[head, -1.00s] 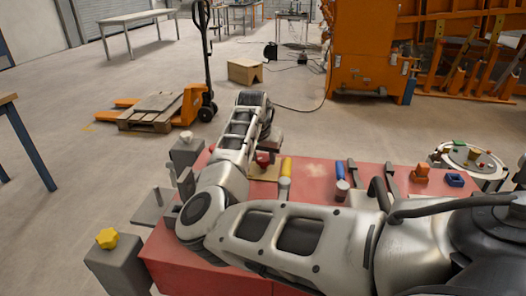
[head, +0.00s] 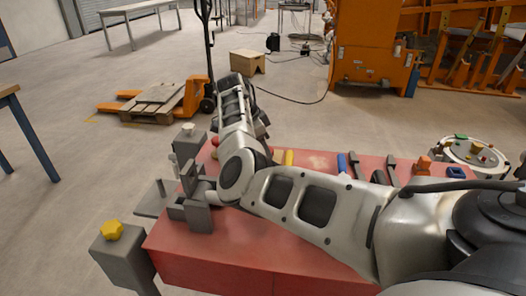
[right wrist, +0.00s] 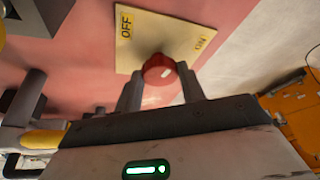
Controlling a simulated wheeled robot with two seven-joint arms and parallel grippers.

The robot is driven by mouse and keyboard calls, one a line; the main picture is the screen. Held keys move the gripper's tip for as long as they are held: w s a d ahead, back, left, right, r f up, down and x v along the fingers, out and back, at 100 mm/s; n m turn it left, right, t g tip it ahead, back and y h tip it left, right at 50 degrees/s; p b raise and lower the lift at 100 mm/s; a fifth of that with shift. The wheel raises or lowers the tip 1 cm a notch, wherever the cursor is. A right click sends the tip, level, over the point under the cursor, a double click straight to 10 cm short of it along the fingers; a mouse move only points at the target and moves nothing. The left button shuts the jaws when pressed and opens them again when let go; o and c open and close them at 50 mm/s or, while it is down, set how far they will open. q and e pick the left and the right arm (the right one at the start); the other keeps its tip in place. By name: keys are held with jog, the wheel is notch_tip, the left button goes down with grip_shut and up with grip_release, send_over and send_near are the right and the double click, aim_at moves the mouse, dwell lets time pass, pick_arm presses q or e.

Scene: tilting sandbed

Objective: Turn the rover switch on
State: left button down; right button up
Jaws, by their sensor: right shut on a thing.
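The rover switch shows in the right wrist view as a red round knob (right wrist: 158,70) with a short white mark, on a pale yellow plate (right wrist: 143,28). The plate reads OFF at its left end and ON at its right. My right gripper (right wrist: 160,88) has one finger on each side of the knob and is shut on it. The white mark sits right of the knob's middle; its exact heading is hard to tell. In the head view my right forearm covers the knob. My left gripper is not in view.
The red bench (head: 225,253) carries a grey vise-like block (head: 200,214), a yellow handle (head: 289,157), a blue handle (head: 342,163) and an orange block (head: 423,165). A yellow star knob (head: 112,229) tops a grey post at left. A round table (head: 470,152) stands at right.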

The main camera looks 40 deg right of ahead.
jog(key=m+b, duration=0.1)
jog(key=m+g+b, duration=0.1)
jog(key=shift+w+d+f+m, duration=0.1)
jog(key=shift+d+f+m, duration=0.1)
jog(key=shift+m, duration=0.2)
jog(key=m+y+b, duration=0.1)
jog(key=m+b, duration=0.1)
jog(key=shift+g+b, duration=0.3)
jog(key=shift+b, duration=0.1)
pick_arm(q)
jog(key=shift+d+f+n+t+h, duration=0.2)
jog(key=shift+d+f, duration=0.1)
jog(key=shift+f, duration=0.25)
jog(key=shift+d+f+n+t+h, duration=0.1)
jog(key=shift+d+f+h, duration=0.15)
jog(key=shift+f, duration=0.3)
pick_arm(e)
jog(key=shift+r+m, duration=0.1)
jog(key=shift+m, duration=0.4)
pick_arm(q)
jog(key=shift+b, duration=0.35)
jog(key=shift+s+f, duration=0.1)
pick_arm(e)
jog(key=shift+r, duration=0.1)
jog(key=shift+w, duration=0.1)
jog(key=o, duration=1)
jog(key=shift+c, duration=0.2)
jog(key=shift+r, duration=0.1)
